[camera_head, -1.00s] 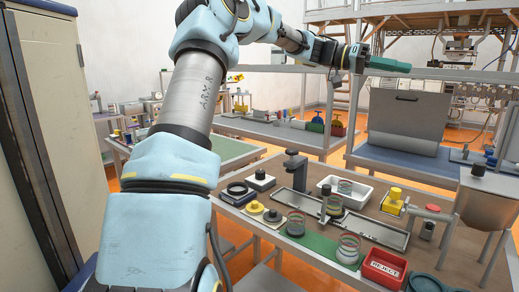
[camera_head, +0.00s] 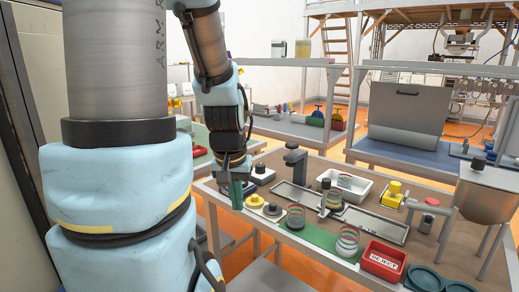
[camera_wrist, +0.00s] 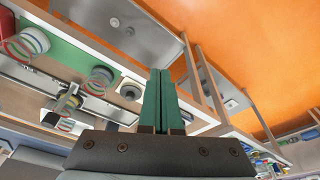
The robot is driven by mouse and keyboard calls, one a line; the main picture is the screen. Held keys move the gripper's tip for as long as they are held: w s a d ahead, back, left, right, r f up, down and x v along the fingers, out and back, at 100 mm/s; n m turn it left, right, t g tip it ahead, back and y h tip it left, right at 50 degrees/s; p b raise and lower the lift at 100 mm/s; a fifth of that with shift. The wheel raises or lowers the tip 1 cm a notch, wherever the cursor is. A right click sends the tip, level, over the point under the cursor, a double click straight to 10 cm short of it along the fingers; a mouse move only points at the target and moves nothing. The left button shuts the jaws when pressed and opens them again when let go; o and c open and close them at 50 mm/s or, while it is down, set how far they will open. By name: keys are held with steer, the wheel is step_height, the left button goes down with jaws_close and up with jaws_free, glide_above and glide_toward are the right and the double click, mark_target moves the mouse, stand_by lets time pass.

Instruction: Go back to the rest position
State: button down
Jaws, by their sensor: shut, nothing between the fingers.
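My gripper (camera_head: 237,195) points down at the left front edge of the workbench (camera_head: 260,231) in the head view. Its green fingers are shut, with nothing between them. In the wrist view my gripper (camera_wrist: 160,75) shows its two fingers pressed side by side, over the bench edge and the orange floor (camera_wrist: 255,50). My arm runs down from the top of the head view to the gripper and hides part of the bench's left end.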

steer(key=s+a+f+g+b, duration=0.1)
steer(key=s+f+b, duration=0.2)
steer(key=f+b, duration=3.15)
step_height(320, 180, up, 23)
steer(key=p, duration=2.4)
steer(key=shift+s+a, duration=0.15)
steer(key=shift+a, duration=0.05)
